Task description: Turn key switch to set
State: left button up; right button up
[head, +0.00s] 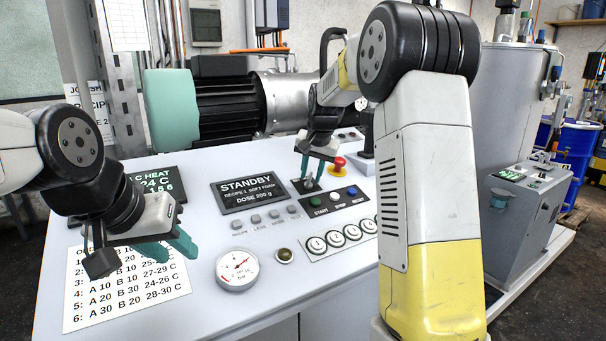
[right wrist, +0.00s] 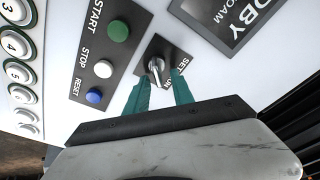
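The key switch (right wrist: 156,66) is a silver key in a round collar on a dark square plate. In the right wrist view the word SET is printed by the plate's right edge, and a second word is partly covered by a finger. My right gripper (right wrist: 161,80) is open, its two teal fingers pointing at the key, with one tip to each side of it. I cannot tell whether they touch it. In the head view the right gripper (head: 313,170) is over the switch plate (head: 298,188). My left gripper (head: 180,252) is open and empty above the recipe sheet.
A red emergency button (head: 339,163) stands close to the right gripper. Start (head: 315,202), stop and reset buttons lie in front of the switch. The display (head: 248,193) reads STANDBY. A pressure gauge (head: 237,269) and numbered buttons (head: 335,238) are nearer the front.

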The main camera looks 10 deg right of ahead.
jog(key=shift+f, duration=0.15)
grip_shut()
dwell(0.4)
jog(key=n, duration=0.4)
jog(key=shift+a+y, duration=0.15)
jog(key=shift+y, duration=0.15)
jog(key=n, duration=0.3)
jog(key=shift+a+n+y, duration=0.2)
jog(key=shift+n+y, duration=0.1)
jog(key=n, duration=0.5)
jog(key=shift+s+a+n+y, duration=0.1)
jog(key=shift+a+n+y, duration=0.2)
jog(key=shift+s+a+n+g+y, duration=0.15)
jog(key=shift+n+g, duration=0.1)
jog(key=shift+n, duration=1.05)
jog(key=shift+s+a+n+g+y, duration=0.15)
jog(key=shift+n+g, duration=0.1)
jog(key=shift+n, duration=1.05)
jog(key=shift+d, duration=0.1)
